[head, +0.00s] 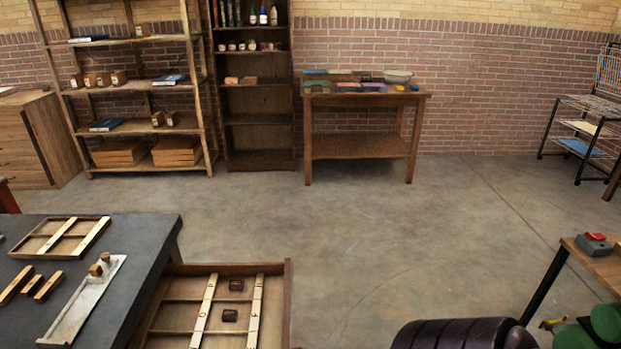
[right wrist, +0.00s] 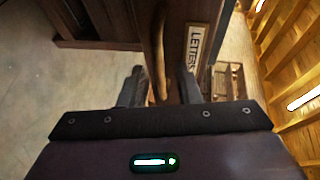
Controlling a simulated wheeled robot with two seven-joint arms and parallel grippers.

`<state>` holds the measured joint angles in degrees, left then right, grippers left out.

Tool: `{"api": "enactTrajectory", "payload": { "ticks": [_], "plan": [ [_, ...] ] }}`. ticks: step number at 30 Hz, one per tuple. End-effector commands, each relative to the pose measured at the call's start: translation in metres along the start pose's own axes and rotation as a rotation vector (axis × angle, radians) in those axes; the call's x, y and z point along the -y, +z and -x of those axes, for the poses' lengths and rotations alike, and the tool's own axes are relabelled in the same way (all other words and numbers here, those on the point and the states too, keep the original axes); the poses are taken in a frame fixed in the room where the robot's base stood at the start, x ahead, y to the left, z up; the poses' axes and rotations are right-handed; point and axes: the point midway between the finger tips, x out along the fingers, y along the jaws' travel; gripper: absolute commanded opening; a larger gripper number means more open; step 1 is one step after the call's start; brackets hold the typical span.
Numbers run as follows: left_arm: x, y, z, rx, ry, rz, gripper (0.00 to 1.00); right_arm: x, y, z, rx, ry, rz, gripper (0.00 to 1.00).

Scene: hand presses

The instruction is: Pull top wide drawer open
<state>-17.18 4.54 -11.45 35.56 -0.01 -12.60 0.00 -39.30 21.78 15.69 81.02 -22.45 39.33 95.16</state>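The wide wooden drawer (head: 180,316) stands pulled out from the dark-topped cabinet (head: 150,229) at the lower left of the head view. It has pale slats and two small dark blocks inside. In the right wrist view a wooden handle (right wrist: 157,45) runs along the drawer front, beside a label reading "LETTERS" (right wrist: 194,48). My right gripper (right wrist: 160,88) has its fingers on both sides of the handle, close together, and appears shut on it. The fingertips are partly hidden there. My left gripper is not in view.
A small tray (head: 98,234), wooden blocks and a metal piece (head: 82,303) lie on the cabinet top. A side table (head: 600,262) stands at the right. Shelves (head: 135,80) and a wooden table (head: 355,147) line the back wall. The middle floor is clear.

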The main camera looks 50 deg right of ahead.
Motion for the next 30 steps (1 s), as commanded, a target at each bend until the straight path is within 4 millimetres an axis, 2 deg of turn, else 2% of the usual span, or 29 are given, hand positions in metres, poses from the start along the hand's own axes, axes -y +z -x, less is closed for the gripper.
{"api": "enactTrajectory", "payload": {
  "ticks": [5,8,15,21,30],
  "plan": [
    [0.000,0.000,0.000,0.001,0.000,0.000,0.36,0.000,0.000,0.001,0.001,0.000,-0.001,0.30],
    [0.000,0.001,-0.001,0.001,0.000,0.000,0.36,-0.001,0.001,0.009,0.001,0.001,-0.001,0.30],
    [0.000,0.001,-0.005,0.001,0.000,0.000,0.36,-0.002,0.001,0.049,0.000,0.003,-0.002,0.30],
    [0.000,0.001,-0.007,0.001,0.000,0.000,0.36,-0.001,0.000,0.073,0.000,0.001,-0.001,0.30],
    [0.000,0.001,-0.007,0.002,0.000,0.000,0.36,0.000,0.000,0.078,0.000,-0.001,0.000,0.30]
  ]
}}
